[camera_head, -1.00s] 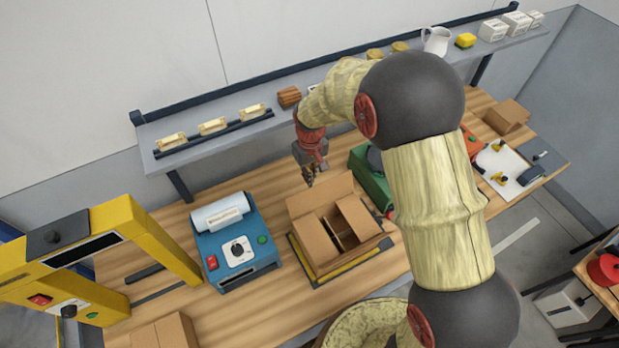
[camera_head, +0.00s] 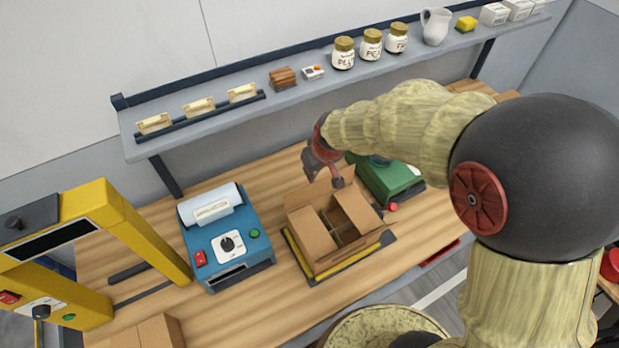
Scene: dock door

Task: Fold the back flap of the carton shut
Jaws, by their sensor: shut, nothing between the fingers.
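The open brown carton (camera_head: 341,258) sits on the bench on a dark pad with yellow edging. Its back flap (camera_head: 306,193) stands up along the far side, leaning outward. A left flap (camera_head: 309,236) and a right flap (camera_head: 357,211) lie partly over the opening, with a dark gap and an inner divider visible between them. My gripper (camera_head: 338,183) is shut and empty, at the top edge of the back flap near its right end. I cannot tell whether the fingertips touch the flap.
A blue label machine (camera_head: 229,245) stands left of the carton, and a green device (camera_head: 388,181) stands close behind right. A yellow frame (camera_head: 140,240) is at far left. The shelf (camera_head: 220,115) above the bench holds jars (camera_head: 371,46) and a jug (camera_head: 436,27).

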